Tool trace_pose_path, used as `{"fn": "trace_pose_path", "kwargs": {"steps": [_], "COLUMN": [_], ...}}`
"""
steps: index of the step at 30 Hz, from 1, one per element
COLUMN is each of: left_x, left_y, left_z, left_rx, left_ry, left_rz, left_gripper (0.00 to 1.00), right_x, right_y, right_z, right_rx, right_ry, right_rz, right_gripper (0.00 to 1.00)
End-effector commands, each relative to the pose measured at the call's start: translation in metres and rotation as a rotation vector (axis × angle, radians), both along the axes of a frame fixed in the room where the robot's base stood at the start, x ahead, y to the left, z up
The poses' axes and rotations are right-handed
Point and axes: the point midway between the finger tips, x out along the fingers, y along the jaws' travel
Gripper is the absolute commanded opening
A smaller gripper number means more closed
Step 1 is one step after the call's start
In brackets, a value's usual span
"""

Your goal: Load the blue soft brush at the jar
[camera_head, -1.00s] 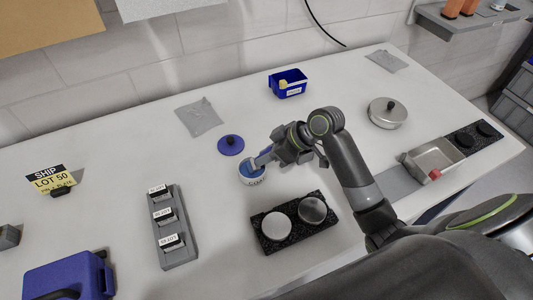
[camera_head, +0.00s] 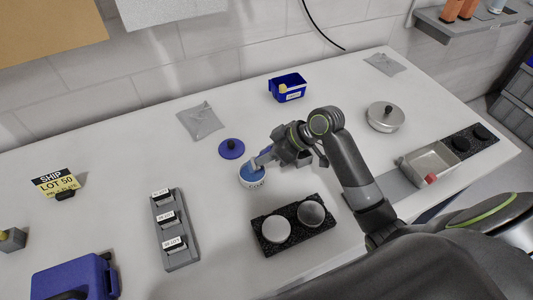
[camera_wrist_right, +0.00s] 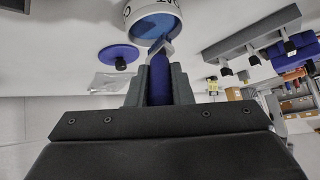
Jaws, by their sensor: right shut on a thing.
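The jar (camera_head: 254,183) is a small white pot with dark lettering and blue contents, standing mid-table. It also shows at the top of the wrist view (camera_wrist_right: 132,12), with its blue inside visible. My right gripper (camera_head: 266,158) is beside the jar's upper right edge. In the wrist view its jaws are shut on the blue brush (camera_wrist_right: 159,80), whose blue handle sits between the fingers. The brush's pale front end reaches the jar's mouth; I cannot tell whether its tip touches the blue contents. My left gripper is not in view.
A blue knobbed lid (camera_head: 231,149) lies behind the jar. A black block (camera_head: 292,239) with two round discs is in front. A grey rack (camera_head: 185,258) with labelled slots stands left, and a blue bin (camera_head: 288,88) behind. The table between jar and rack is clear.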

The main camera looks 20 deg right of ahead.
Motion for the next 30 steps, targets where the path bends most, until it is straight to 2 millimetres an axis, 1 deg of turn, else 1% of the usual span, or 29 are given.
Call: {"fn": "trace_pose_path", "kwargs": {"steps": [1, 15, 18, 30], "left_x": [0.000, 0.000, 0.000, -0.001], "left_y": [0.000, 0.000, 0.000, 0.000], "left_z": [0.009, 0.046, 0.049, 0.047], "left_rx": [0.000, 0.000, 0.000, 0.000], "left_ry": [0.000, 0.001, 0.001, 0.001], "left_rz": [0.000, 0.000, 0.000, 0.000], "left_gripper": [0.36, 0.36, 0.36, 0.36], "right_x": [0.000, 0.000, 0.000, 0.000], "right_y": [0.000, 0.000, 0.000, 0.000], "right_z": [0.009, 0.046, 0.049, 0.047], "right_rx": [0.000, 0.001, 0.001, 0.001], "right_ry": [-0.001, -0.002, -0.002, -0.002], "right_rz": [0.001, 0.000, 0.000, 0.000], "right_gripper": [0.00, 0.00, 0.00, 0.00]}}
